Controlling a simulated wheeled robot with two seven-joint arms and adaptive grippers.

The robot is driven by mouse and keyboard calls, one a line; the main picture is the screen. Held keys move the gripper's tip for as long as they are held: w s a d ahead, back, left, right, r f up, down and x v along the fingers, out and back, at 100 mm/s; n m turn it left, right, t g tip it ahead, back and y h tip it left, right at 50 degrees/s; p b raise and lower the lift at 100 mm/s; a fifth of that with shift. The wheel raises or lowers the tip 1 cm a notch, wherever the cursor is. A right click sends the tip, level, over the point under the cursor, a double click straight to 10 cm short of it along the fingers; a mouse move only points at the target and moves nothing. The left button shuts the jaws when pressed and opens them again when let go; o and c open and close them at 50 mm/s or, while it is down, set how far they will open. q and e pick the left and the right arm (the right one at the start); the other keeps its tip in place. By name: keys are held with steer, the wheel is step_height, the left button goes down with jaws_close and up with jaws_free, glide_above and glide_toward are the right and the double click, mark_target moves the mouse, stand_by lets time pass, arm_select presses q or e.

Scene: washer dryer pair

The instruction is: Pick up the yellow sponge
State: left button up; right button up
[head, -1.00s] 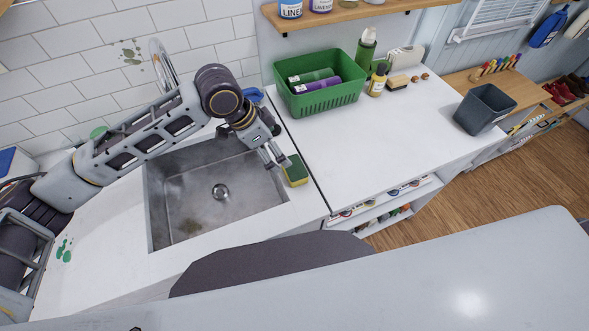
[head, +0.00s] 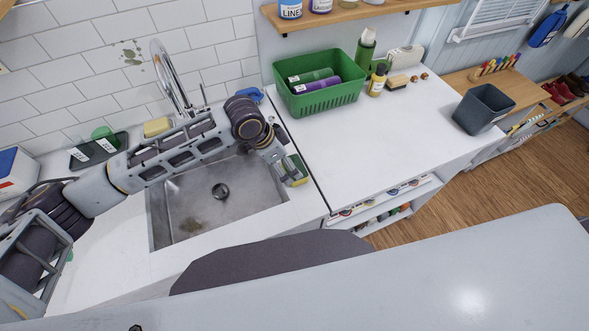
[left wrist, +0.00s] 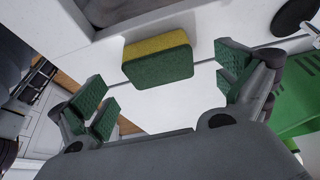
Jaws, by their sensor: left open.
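The yellow sponge (head: 297,172) has a green face and stands on the white counter at the right rim of the sink, partly hidden by my gripper in the head view. In the left wrist view the sponge (left wrist: 158,58) shows its green side and yellow top, lying ahead between the open fingers. My left gripper (head: 288,176) is over the sponge in the head view. In the left wrist view the left gripper (left wrist: 165,85) is open, with green-padded fingers on either side and nothing held. My right gripper is not in view.
The steel sink (head: 218,215) lies to the left of the sponge, with the faucet (head: 168,75) behind. A green basket (head: 318,93) with bottles stands on the counter to the right. Another yellow block (head: 157,126) lies behind the sink. The counter right of the sponge is clear.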

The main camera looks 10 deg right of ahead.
arm_select(q)
steer(key=shift+d+f+p, duration=0.25)
steer(key=shift+d+f, duration=0.35)
steer(key=shift+f, duration=0.2)
steer(key=shift+d+f+p, duration=0.25)
steer(key=shift+d+f, duration=0.3)
steer(key=shift+f, duration=0.2)
steer(key=shift+w+d+f, duration=0.15)
steer(key=shift+d+f, duration=0.05)
steer(key=shift+f, duration=0.5)
steer(key=c, duration=0.6)
